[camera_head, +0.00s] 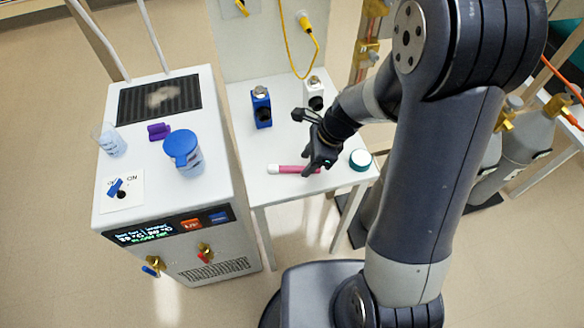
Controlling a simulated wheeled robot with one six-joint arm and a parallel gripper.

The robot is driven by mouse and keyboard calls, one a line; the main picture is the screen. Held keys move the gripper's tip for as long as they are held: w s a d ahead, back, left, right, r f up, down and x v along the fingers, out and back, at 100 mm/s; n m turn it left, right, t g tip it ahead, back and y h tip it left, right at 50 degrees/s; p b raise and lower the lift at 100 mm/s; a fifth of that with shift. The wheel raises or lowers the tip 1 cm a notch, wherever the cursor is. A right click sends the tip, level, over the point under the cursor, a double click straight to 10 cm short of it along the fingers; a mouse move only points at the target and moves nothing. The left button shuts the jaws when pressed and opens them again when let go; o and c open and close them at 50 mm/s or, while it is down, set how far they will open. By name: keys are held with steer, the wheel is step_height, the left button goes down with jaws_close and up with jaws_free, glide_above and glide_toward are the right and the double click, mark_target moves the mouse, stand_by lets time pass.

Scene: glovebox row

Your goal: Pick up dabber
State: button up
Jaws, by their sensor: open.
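A pink stick-shaped thing with a white left end, which looks like the dabber (285,169), lies flat on the small white table (290,190) near its front edge. My gripper (316,163) reaches down from the upper right to the dabber's right end. It is open. Its dark fingers cover part of that end, and I cannot tell whether they touch it or are on both sides of it.
A blue device (261,106) and a white one (314,92) stand at the table's back. A white machine (163,155) bearing a blue-lidded jug (183,152) stands left.

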steer(key=shift+x, duration=1.1)
steer(key=shift+c, duration=0.5)
jaws_close()
